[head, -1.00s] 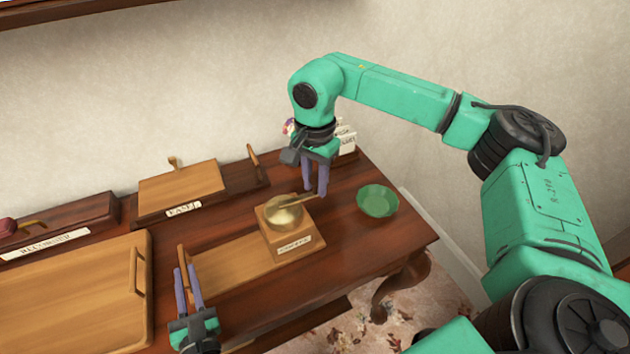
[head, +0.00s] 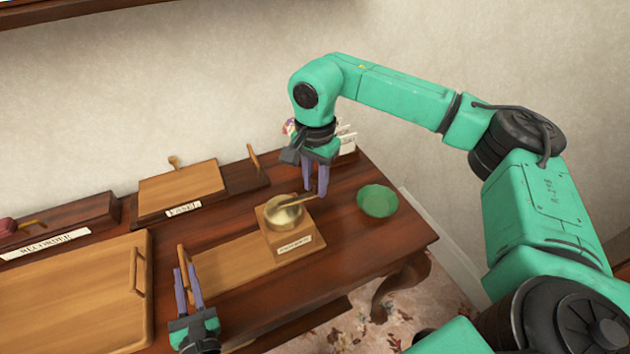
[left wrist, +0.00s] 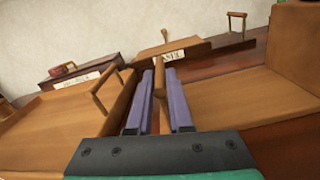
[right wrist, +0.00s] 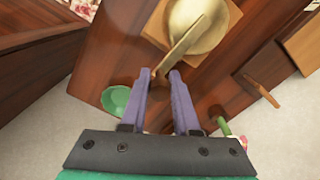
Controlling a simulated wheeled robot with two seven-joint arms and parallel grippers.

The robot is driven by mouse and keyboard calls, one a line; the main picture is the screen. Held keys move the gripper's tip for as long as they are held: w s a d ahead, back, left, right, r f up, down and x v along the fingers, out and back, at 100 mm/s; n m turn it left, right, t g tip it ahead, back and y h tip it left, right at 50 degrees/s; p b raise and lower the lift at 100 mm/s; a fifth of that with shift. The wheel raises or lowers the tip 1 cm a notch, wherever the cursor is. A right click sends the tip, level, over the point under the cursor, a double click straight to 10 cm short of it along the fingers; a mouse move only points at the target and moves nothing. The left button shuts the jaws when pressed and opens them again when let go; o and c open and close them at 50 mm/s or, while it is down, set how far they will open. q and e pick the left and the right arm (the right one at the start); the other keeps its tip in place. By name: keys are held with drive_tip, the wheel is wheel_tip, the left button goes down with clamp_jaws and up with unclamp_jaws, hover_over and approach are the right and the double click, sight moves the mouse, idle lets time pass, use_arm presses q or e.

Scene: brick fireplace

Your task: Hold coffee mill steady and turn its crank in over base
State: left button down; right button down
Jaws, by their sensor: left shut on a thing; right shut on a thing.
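The coffee mill (head: 288,238) is a wooden box with a label on its front and a brass bowl (head: 284,217) on top. It stands at the right end of a light wooden base board (head: 228,264) on the table. A brass crank (head: 304,201) reaches from the bowl toward the back right. My right gripper (head: 316,194) points down, shut on the crank's outer end; the crank also shows in the right wrist view (right wrist: 183,52). My left gripper (head: 188,274) is shut on the upright wooden handle (left wrist: 178,98) at the board's left end.
A green bowl (head: 377,201) stands right of the mill, near the table's right edge. A large wooden tray (head: 70,300) with a handle lies at the left. A labelled panel (head: 181,187) and a labelled recorder (head: 60,222) stand behind, toward the wall.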

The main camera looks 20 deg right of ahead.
drive_tip(key=shift+s, duration=0.15)
drive_tip(key=s+a+m, duration=0.7)
drive_tip(key=a+m, duration=0.1)
drive_tip(key=m, duration=0.9)
drive_tip(key=w+a+m, duration=0.7)
drive_tip(key=m, duration=1.1)
drive_tip(key=shift+w, duration=0.3)
